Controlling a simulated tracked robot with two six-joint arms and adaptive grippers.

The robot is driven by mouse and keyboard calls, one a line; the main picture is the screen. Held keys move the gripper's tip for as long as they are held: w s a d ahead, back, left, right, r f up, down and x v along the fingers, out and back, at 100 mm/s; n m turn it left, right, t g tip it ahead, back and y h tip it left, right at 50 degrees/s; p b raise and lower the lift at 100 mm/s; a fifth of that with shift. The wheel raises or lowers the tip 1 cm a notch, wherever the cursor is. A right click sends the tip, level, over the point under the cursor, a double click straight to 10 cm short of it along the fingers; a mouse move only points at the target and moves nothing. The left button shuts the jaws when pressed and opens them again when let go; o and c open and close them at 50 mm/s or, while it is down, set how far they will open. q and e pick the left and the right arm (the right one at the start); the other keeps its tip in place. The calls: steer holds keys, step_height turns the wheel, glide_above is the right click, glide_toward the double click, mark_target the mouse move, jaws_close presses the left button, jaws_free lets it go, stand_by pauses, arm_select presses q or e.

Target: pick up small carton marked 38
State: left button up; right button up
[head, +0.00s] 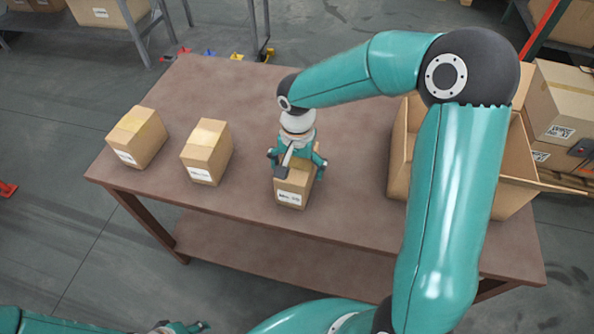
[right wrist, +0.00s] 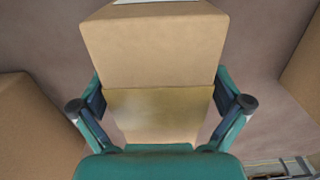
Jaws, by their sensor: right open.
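Three small brown cartons stand in a row on the brown table (head: 340,216), each with a white label on its front: a left one (head: 137,137), a middle one (head: 206,153) and a right one (head: 293,190). I cannot read the label marks. My right gripper (head: 296,163) is open and points down over the right carton, one finger on each side. In the right wrist view that carton (right wrist: 153,52) sits between the open fingers (right wrist: 160,104); I cannot tell whether they touch it. My left gripper (head: 182,327) shows partly at the bottom edge, away from the cartons.
A large open cardboard box (head: 398,150) stands on the table's right, partly behind my right arm. Stacked boxes (head: 565,105) stand beyond it. A grey rack (head: 145,25) with boxes is at the back left. The table between the cartons is clear.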

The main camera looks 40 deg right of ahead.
steer(key=shift+f, duration=0.3)
steer(key=c, duration=1.5)
steer(key=shift+c, duration=0.5)
steer(key=shift+r, duration=0.15)
